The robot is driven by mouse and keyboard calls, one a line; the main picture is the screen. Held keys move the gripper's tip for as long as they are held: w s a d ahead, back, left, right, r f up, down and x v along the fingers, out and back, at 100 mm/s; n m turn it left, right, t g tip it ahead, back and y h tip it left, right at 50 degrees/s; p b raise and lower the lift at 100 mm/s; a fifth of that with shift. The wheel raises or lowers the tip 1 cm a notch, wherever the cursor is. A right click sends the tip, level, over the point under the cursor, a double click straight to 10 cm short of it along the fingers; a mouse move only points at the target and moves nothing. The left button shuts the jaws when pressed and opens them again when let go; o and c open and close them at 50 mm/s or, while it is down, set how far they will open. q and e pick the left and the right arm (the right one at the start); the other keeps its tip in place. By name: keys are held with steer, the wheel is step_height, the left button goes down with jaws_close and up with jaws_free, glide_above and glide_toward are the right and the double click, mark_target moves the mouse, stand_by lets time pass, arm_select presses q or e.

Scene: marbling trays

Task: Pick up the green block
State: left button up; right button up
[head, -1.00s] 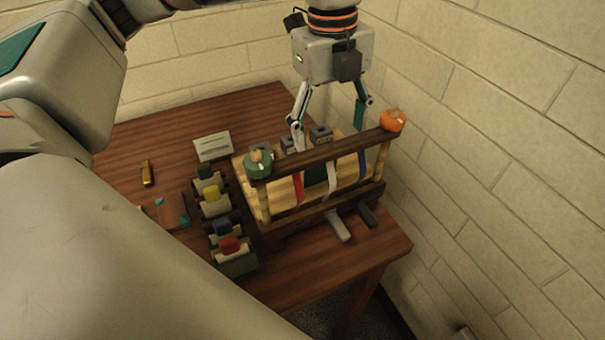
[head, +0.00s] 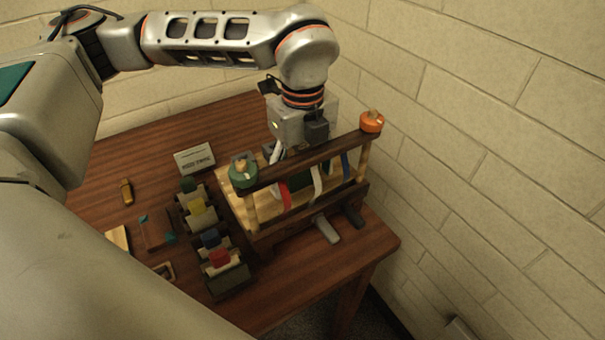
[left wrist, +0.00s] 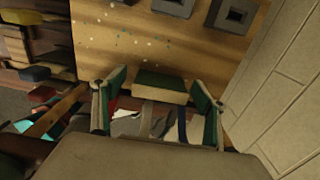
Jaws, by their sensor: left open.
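The green block (left wrist: 162,84) lies on a light wooden board (left wrist: 185,45) in the left wrist view. My left gripper (left wrist: 159,92) is open, with one teal-padded finger on each side of the block; I see gaps between the fingers and the block. In the head view, my left gripper (head: 290,156) reaches down behind the dark wooden rail of a rack, which hides much of its fingers. A dark green patch shows there between the hanging strips, but I cannot tell if it is the block. My right gripper is not in view.
The rack's dark rail (head: 315,159) carries a green knob (head: 243,172), an orange knob (head: 371,122) and red, white and blue strips. A holder with coloured blocks (head: 226,281) stands left of it. Grey blocks with square recesses (left wrist: 232,15) lie on the board. A brick wall is close on the right.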

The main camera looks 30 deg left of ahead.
arm_select(q)
steer(key=c, duration=1.2)
steer(key=shift+o, duration=0.2)
